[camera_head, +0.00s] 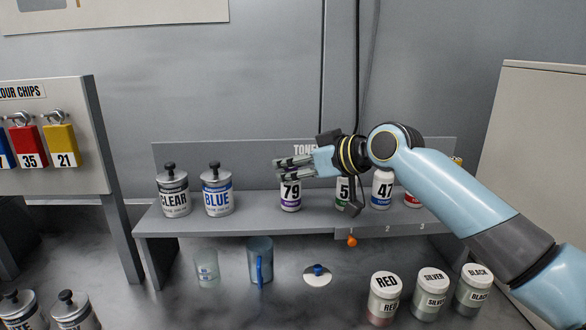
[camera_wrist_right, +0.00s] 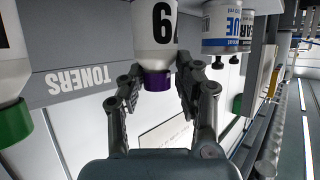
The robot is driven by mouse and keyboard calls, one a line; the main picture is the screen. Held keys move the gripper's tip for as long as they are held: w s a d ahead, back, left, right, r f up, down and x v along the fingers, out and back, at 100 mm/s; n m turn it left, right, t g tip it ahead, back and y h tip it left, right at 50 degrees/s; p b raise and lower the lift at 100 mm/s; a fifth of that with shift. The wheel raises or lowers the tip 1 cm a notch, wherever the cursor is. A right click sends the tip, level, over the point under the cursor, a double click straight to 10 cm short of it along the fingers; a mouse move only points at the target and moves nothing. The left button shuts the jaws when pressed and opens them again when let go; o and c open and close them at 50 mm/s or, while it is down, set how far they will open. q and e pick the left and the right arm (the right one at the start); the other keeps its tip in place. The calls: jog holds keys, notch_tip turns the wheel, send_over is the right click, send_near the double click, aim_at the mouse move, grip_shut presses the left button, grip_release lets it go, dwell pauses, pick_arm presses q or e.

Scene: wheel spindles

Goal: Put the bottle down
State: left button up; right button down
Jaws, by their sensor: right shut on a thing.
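The bottle is a small white one marked 79 (camera_head: 290,196) with a purple band, upright at the grey shelf (camera_head: 255,222) in the head view. I cannot tell whether its base touches the shelf. My right gripper (camera_head: 292,168) reaches in from the right and is shut on its top, hiding the cap in that view. In the right wrist view the picture is upside down. There the bottle (camera_wrist_right: 153,35) and its purple cap (camera_wrist_right: 157,80) show between the fingers of the right gripper (camera_wrist_right: 158,72). My left gripper is not in view.
A BLUE tin (camera_head: 217,197) and a CLEAR tin (camera_head: 173,199) stand left of the bottle. Bottle 5 (camera_head: 343,190) and bottle 47 (camera_head: 382,190) stand right. Below are a blue jug (camera_head: 260,262), a clear beaker (camera_head: 206,267) and several lidded jars, including RED (camera_head: 384,300).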

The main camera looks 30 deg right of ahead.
jog(key=shift+f, duration=0.15)
jog(key=c, duration=1.2)
grip_release()
jog(key=shift+o, duration=1.4)
jog(key=shift+w, duration=0.1)
jog(key=shift+r, duration=0.25)
jog(key=shift+s+d+r+p, duration=0.15)
jog(key=shift+s+p, duration=0.25)
jog(key=shift+p, duration=0.1)
pick_arm(q)
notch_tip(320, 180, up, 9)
jog(key=p, duration=0.8)
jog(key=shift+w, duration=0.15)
pick_arm(e)
jog(key=v, duration=1.1)
